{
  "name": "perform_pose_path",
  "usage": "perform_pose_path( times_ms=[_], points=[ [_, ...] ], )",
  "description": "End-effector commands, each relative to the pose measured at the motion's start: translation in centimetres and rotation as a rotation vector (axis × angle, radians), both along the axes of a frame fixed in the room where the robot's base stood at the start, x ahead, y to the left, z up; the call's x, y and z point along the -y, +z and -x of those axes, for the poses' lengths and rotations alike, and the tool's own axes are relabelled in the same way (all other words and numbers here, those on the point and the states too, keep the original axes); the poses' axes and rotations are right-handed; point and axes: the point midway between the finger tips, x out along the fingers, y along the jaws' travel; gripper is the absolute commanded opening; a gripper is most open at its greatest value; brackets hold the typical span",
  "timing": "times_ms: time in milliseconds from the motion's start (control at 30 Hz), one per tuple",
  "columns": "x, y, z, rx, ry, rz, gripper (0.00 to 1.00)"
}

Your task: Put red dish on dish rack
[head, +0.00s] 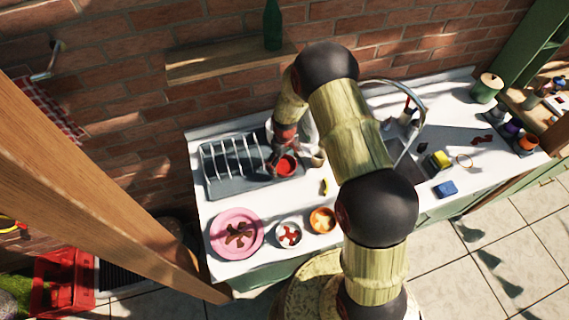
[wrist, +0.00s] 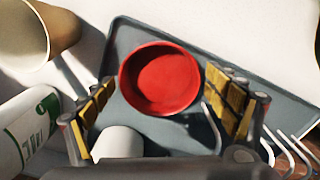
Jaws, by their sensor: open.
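The red dish (head: 286,166) sits on the right end of the grey tray of the dish rack (head: 232,163), beside the wire slots. In the wrist view the red dish (wrist: 160,80) lies on the grey tray (wrist: 122,50), between and a little beyond my open fingers. My gripper (head: 279,162) is over the right end of the rack, and in the wrist view my gripper (wrist: 165,105) is open and holds nothing. Some rack wires (wrist: 285,150) show at the lower right. I cannot tell whether a finger touches the dish.
A beige cup (wrist: 40,35) and a white container with green print (wrist: 25,130) stand close beside the tray. A pink plate (head: 236,234), a white bowl (head: 288,235) and an orange bowl (head: 322,220) are on the counter's front. The brick wall is behind.

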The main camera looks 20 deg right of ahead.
Motion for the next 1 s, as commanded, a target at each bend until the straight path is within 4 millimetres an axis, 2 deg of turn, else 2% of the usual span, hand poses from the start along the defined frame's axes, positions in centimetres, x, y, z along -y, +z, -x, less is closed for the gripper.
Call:
perform_pose_path(
  times_ms=[333, 467, 800, 1000],
  points=[
    [0.0, 0.1, 0.0, 0.0, 0.0, 0.0, 0.91],
    [0.0, 1.1, -0.1, 0.003, 0.0, 0.0, 0.91],
    [0.1, 7.7, -0.1, 0.005, 0.0, 0.0, 0.91],
    [0.1, 10.8, -0.1, 0.003, 0.0, 0.0, 0.91]
  ],
)
